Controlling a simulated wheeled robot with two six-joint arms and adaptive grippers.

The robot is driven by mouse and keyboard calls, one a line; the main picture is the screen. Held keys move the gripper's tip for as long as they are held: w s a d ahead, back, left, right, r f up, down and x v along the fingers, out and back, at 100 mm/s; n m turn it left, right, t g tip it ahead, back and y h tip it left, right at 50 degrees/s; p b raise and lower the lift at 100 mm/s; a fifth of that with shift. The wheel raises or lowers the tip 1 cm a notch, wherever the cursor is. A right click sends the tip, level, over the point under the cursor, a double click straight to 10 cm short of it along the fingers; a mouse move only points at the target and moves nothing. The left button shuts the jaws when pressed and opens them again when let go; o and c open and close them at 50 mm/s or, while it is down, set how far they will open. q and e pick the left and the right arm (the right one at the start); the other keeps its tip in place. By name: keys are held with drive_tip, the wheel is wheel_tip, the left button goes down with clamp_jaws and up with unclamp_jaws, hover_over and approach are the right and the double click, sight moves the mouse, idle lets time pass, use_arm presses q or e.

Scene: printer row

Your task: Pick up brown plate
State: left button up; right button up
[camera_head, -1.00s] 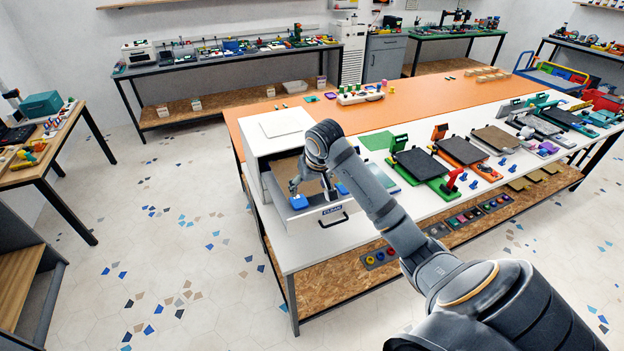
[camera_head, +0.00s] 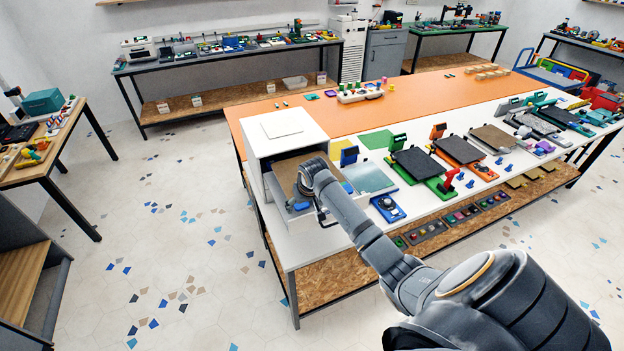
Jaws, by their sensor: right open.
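A brown flat sheet (camera_head: 287,172) lies in the open drawer of the white cabinet (camera_head: 285,130); it looks like a brown plate, partly hidden by my right arm. Another brown plate (camera_head: 495,138) lies on a printer farther right on the table. My right gripper (camera_head: 304,188) is over the drawer, at the right part of the brown sheet. It is open; its fingers are mostly hidden by my wrist, and I cannot tell if they touch the sheet. My left gripper is not in view.
A blue piece (camera_head: 300,206) sits at the drawer's front. Right of the drawer stand a blue printer (camera_head: 388,207) with a silvery plate, then a green printer (camera_head: 418,166) and an orange one (camera_head: 460,151) with dark plates. The orange tabletop (camera_head: 420,100) behind is largely clear.

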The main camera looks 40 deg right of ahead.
clamp_jaws()
idle(0.3)
drive_tip(key=shift+r, duration=0.1)
